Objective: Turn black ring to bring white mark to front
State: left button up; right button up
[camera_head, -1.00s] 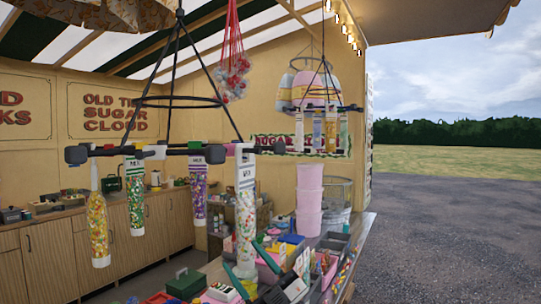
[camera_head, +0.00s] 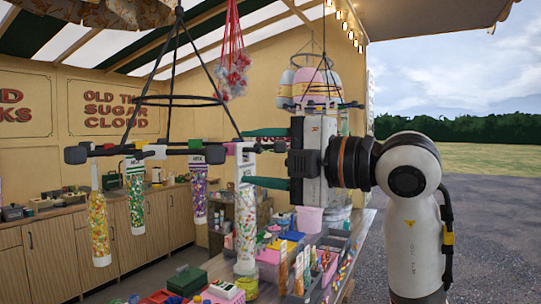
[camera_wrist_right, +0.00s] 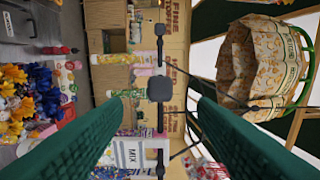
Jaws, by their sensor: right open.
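A black ring frame hangs from rods, with a thin upper ring (camera_head: 180,106) and a lower level of black arms with square ends (camera_head: 75,155). Coloured blocks sit along the lower level, and a white block (camera_head: 155,152) shows at its left front. Clear tubes of sweets hang below, including a multicoloured one (camera_head: 98,220) and a white-capped one (camera_head: 246,215). My right gripper (camera_head: 246,158) is open at the right side of the frame, one green finger above and one below the right arm end. In the wrist view, a black square end (camera_wrist_right: 160,88) appears between the fingers. My left gripper is out of view.
A counter with trays and boxes stands below, with a green box (camera_head: 187,280) and a pink tub (camera_head: 310,220). A second, smaller hanging frame (camera_head: 318,104) is behind my right gripper. Red netting (camera_head: 233,75) hangs above.

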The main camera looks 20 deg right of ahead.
aim_at(223, 155)
jog(key=p+x, duration=0.1)
jog(key=x, duration=0.7)
jog(key=shift+a, duration=0.1)
